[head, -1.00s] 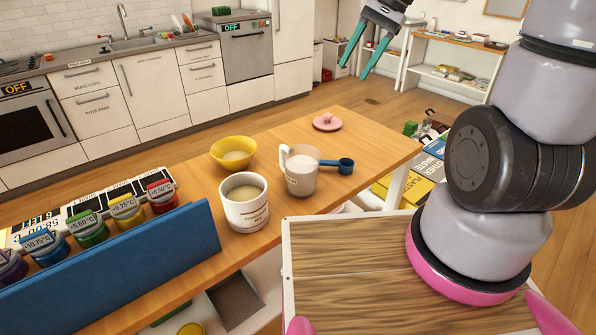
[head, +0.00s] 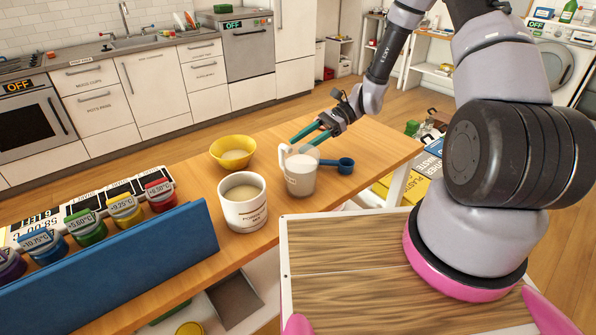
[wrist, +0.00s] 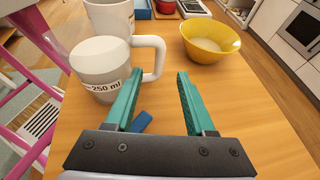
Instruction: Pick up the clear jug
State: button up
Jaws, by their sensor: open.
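The clear jug (head: 301,180) stands upright on the wooden counter, with whitish contents and a pale handle toward its left. In the wrist view the jug (wrist: 98,72), marked 250 ml, is at the left, and its white handle (wrist: 157,50) reaches toward the middle. My gripper (head: 298,145) is open and empty, its teal fingers slanting down beside the jug's top. In the wrist view the gripper (wrist: 157,78) has the handle's lower part showing between its fingertips; whether the handle lies within the jaws in depth, I cannot tell.
A white mug (head: 244,208) stands at front left of the jug, and a yellow bowl (head: 232,150) behind left. A blue scoop (head: 345,166) lies right of the jug. A blue divider (head: 120,270) and several coloured jars are further left. Counter at right is clear.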

jog(key=x, duration=1)
jog(key=shift+f, duration=0.1)
grip_shut()
dwell(1.2)
